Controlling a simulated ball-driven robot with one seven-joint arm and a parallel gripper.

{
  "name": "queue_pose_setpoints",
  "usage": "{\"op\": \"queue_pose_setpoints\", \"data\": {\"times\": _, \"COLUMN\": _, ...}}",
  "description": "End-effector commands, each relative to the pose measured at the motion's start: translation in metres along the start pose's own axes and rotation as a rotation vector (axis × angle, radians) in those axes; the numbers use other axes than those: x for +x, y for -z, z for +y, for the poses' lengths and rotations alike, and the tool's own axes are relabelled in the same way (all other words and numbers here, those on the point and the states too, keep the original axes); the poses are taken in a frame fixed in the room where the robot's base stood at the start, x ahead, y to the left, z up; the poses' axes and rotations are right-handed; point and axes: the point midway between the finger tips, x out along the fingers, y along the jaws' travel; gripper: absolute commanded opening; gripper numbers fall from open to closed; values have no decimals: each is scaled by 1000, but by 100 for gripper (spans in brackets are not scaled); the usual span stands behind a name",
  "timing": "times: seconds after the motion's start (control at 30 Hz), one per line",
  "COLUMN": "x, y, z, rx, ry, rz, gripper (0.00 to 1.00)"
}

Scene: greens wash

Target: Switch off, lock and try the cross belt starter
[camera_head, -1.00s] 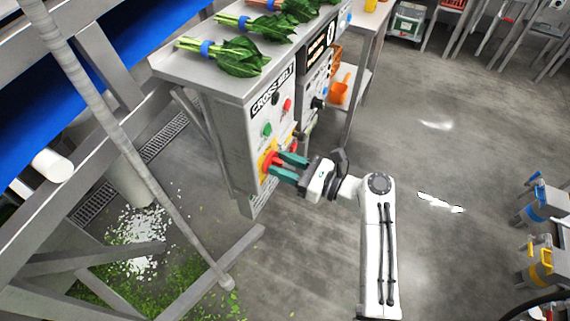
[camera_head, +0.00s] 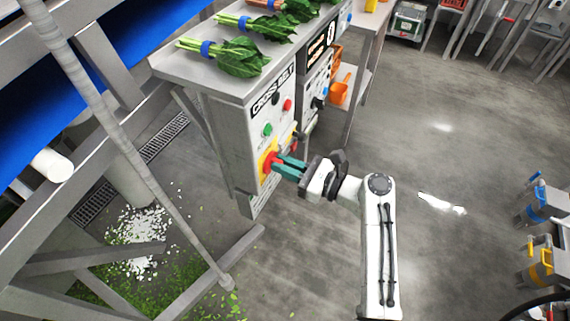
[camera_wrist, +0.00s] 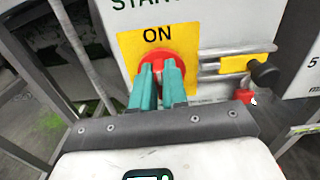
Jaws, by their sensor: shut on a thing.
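The cross belt starter (camera_head: 254,143) is a grey box labelled CROSS BELT, with green and red buttons above a red rotary handle on a yellow plate (camera_wrist: 126,45). My gripper (camera_head: 280,163) is at the starter's front, its green fingers shut on the red handle (camera_wrist: 161,61). In the wrist view the fingers (camera_wrist: 160,80) cover the lower part of the handle, and the word ON shows above it. Which way the handle points is hard to tell. A small red item (camera_wrist: 244,95) hangs right of the plate, below a metal bar with a yellow tag; I cannot tell whether it is a padlock.
Leafy bunches (camera_head: 240,57) lie on the counter above the starter. A second panel (camera_head: 316,85) adjoins on the right. A sloping grey post (camera_head: 130,150) stands at the left. Open floor (camera_head: 460,130) lies right of my arm. Blue- and yellow-handled items (camera_head: 540,262) are at the far right.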

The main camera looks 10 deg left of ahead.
Motion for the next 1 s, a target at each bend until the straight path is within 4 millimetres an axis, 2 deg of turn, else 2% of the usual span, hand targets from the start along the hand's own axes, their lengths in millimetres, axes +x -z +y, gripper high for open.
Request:
{"op": "queue_pose_setpoints", "data": {"times": 0.27, "x": -1, "y": 1, "z": 2, "rx": -178, "ry": 0, "rz": 0, "gripper": 0}}
{"op": "queue_pose_setpoints", "data": {"times": 1.0, "x": -1, "y": 8, "z": 8, "rx": -880, "ry": 1, "rz": 0, "gripper": 0}}
